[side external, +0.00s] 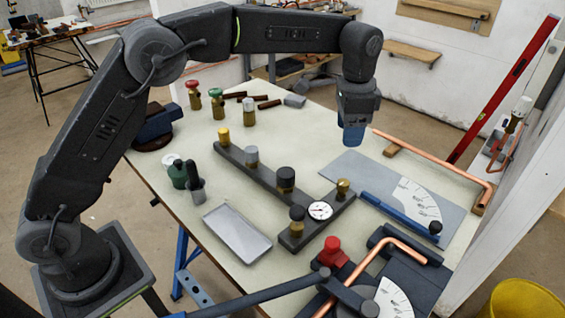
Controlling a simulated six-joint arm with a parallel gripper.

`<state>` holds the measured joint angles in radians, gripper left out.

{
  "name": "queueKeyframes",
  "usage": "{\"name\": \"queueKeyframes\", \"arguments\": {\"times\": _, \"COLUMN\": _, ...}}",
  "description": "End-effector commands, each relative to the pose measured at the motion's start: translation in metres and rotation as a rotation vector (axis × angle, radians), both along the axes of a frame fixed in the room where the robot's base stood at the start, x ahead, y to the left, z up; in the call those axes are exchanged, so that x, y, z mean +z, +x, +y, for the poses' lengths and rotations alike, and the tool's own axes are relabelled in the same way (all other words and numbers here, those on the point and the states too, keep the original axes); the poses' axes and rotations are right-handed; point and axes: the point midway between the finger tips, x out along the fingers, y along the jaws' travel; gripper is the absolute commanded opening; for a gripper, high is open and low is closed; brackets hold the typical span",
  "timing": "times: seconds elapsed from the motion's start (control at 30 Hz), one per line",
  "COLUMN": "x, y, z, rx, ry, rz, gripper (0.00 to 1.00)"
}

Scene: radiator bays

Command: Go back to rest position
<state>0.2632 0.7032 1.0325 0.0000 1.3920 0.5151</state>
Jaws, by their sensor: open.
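My gripper (353,136) hangs from the wrist at the end of my arm, above the back right part of the worktable (300,125). It points down, open, with nothing seen in it. It is apart from the table things, behind the grey plate with the white dial scale (415,200). The dark manifold bar (262,185) lies on the table to the left and in front of it, with brass and black caps and a round gauge (320,210). My arm arches over from the base at the lower left.
A grey tray (237,232) lies near the left edge. Valves with red (193,94) and green (216,103) tops stand at the back. A copper pipe (430,156) runs along the right. A pipe bender (350,275) fills the front right. Table around the gripper is fairly clear.

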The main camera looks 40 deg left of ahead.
Motion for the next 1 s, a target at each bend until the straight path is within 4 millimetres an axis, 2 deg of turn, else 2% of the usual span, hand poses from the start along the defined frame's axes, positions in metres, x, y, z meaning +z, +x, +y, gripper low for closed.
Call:
{"name": "queueKeyframes", "arguments": {"times": 0.17, "x": 0.046, "y": -0.033, "z": 0.030, "rx": 0.109, "ry": -0.021, "rz": -0.070, "gripper": 0.57}}
{"name": "queueKeyframes", "arguments": {"times": 0.3, "x": 0.077, "y": -0.074, "z": 0.057, "rx": 0.220, "ry": -0.043, "rz": -0.135, "gripper": 0.57}}
{"name": "queueKeyframes", "arguments": {"times": 0.5, "x": 0.100, "y": -0.143, "z": 0.091, "rx": 0.378, "ry": -0.079, "rz": -0.226, "gripper": 0.57}}
{"name": "queueKeyframes", "arguments": {"times": 0.67, "x": 0.100, "y": -0.201, "z": 0.113, "rx": 0.500, "ry": -0.112, "rz": -0.300, "gripper": 0.57}}
{"name": "queueKeyframes", "arguments": {"times": 0.8, "x": 0.086, "y": -0.250, "z": 0.127, "rx": 0.605, "ry": -0.142, "rz": -0.362, "gripper": 0.57}}
{"name": "queueKeyframes", "arguments": {"times": 0.9, "x": 0.072, "y": -0.279, "z": 0.134, "rx": 0.669, "ry": -0.162, "rz": -0.401, "gripper": 0.57}}
{"name": "queueKeyframes", "arguments": {"times": 1.0, "x": 0.059, "y": -0.299, "z": 0.139, "rx": 0.717, "ry": -0.179, "rz": -0.430, "gripper": 0.57}}
